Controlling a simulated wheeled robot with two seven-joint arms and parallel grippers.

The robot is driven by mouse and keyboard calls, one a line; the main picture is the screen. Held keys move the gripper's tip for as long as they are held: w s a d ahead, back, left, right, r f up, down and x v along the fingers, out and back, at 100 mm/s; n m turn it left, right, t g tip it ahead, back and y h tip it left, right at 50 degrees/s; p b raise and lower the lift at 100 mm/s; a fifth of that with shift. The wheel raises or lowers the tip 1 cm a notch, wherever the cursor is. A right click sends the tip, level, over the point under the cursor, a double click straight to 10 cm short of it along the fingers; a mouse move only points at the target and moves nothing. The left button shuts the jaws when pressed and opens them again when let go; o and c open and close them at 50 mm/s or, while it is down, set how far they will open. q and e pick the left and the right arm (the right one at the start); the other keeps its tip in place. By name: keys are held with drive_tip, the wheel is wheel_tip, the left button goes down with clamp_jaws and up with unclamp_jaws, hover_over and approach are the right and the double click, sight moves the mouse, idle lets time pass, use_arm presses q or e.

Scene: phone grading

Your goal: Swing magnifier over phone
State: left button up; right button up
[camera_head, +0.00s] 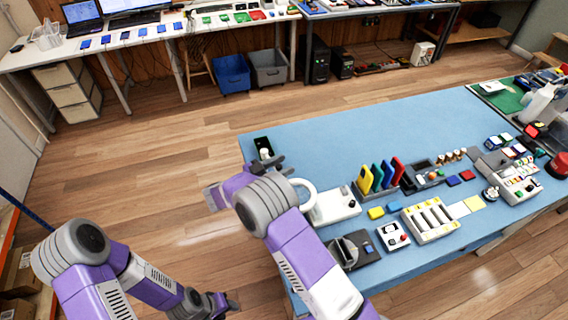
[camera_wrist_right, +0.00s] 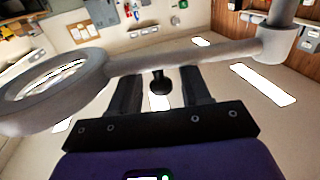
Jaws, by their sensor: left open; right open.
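The magnifier's pale ring (camera_head: 304,190) shows at the table's left part, beside my right gripper (camera_head: 278,166). In the right wrist view the grey ring (camera_wrist_right: 48,82) is at the left, and its arm (camera_wrist_right: 190,54) runs right to a post joint (camera_wrist_right: 276,43). A dark round knob (camera_wrist_right: 160,84) appears between the open fingers of my right gripper (camera_wrist_right: 160,92); I cannot tell whether they touch it. A dark, phone-like slab (camera_head: 262,142) lies near the table's far left corner, partly hidden by a small pale piece. My left gripper (camera_head: 220,304) is open and empty, low at the left, off the table.
The blue table (camera_head: 370,130) is clear across its far middle. A white base unit (camera_head: 335,208), a rack of coloured cards (camera_head: 380,178), a slotted white tray (camera_head: 430,220) and several small devices crowd its front and right. A long bench (camera_head: 180,30) stands at the back.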

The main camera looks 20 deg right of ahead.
drive_tip(key=shift+w+d, duration=0.2)
drive_tip(key=shift+d, duration=0.45)
clamp_jaws()
